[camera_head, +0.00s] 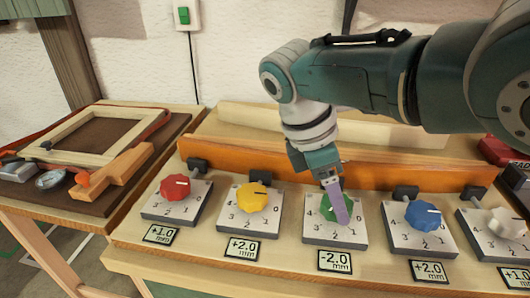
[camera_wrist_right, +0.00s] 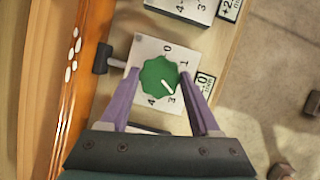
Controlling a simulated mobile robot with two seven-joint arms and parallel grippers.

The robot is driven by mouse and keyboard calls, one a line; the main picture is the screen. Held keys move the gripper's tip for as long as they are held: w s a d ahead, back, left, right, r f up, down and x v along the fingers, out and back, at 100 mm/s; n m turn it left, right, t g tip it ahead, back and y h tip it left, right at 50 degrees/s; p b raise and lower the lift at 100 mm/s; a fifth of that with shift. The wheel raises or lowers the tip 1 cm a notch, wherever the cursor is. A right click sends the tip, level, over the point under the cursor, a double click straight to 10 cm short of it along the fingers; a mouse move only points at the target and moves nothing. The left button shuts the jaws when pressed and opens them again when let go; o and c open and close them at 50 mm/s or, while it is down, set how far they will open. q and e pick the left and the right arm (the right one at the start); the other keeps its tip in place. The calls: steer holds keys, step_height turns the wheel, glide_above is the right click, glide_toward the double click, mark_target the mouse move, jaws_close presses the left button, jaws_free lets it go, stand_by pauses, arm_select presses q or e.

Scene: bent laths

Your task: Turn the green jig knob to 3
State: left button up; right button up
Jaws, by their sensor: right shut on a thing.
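The green knob (camera_head: 328,207) sits on its pale numbered plate (camera_head: 318,236), in the middle of the row. My right gripper (camera_head: 341,215) reaches down from above, its purple fingers hiding part of the knob. In the right wrist view, the fingers of my right gripper (camera_wrist_right: 160,73) are shut on the green knob (camera_wrist_right: 155,76), one on each side. The knob's white mark points to the lower right, close to the 3 on the plate. The 0, 1 and 4 also show; the 2 is hidden by a finger. My left gripper is not in view.
Red (camera_head: 174,187), yellow (camera_head: 251,197), blue (camera_head: 422,215) and white (camera_head: 506,222) knobs stand on similar plates either side. An orange wooden rail (camera_head: 250,177) runs behind them. A label reading -2.0 mm (camera_head: 335,261) lies in front of the green knob's plate.

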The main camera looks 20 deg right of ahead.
steer(key=shift+d+f+m+g+b, duration=0.1)
steer(key=shift+m+g+b, duration=0.3)
steer(key=shift+m+b, duration=0.75)
steer(key=o, duration=1.4)
steer(key=shift+c, duration=0.2)
steer(key=shift+r, duration=0.2)
steer(key=shift+w+r+p, duration=0.15)
steer(key=shift+r+p, duration=0.15)
steer(key=shift+r, duration=0.05)
steer(key=v, duration=0.9)
steer(key=shift+p, duration=0.4)
